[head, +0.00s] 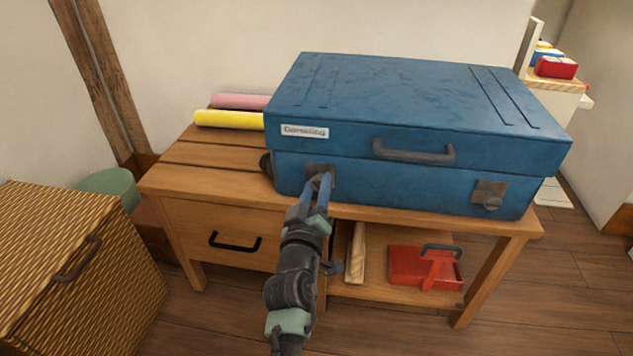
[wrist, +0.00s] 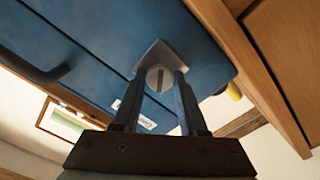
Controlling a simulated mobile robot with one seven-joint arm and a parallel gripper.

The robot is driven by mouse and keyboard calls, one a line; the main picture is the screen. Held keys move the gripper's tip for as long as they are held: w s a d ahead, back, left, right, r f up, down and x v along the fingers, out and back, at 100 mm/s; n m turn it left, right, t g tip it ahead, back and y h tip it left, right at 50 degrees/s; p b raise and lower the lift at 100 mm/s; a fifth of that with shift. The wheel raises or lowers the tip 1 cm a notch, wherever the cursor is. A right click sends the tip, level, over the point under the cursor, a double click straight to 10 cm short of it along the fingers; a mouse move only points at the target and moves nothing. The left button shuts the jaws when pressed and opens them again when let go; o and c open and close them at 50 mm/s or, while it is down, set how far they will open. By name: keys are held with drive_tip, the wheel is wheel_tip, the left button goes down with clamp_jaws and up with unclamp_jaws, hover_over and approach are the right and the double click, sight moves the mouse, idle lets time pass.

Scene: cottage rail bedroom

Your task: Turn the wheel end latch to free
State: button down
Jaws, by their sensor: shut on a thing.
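A closed blue suitcase (head: 420,100) lies flat on the wooden bench, with a dark wheel (head: 266,164) at its left end. The wheel end latch (head: 322,169) is on the front face near that end, a grey plate with a round knob. In the wrist view the latch (wrist: 152,56) shows a dark slot across its knob, nearly upright in the picture. My gripper (head: 318,183) is shut on the knob, one finger on each side; both fingers also show in the wrist view (wrist: 160,82). In the head view my fingers hide the knob.
A second latch (head: 489,195) is at the right of the case front, and a handle (head: 413,152) is between them. The bench (head: 205,185) has a drawer and a shelf with a red box (head: 408,268). A wicker chest (head: 75,265) stands at left.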

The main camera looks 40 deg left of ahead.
drive_tip(key=n+p, duration=0.1)
drive_tip(key=n, duration=0.4)
drive_tip(key=shift+n+p, duration=0.3)
drive_tip(key=shift+p, duration=0.05)
drive_tip(key=n+p, duration=0.1)
drive_tip(key=n, duration=0.3)
drive_tip(key=shift+n, duration=0.4)
drive_tip(key=shift+c, duration=2.2)
unclamp_jaws()
drive_tip(key=p+v, duration=0.4)
drive_tip(key=v, duration=0.9)
drive_tip(key=shift+r, duration=0.1)
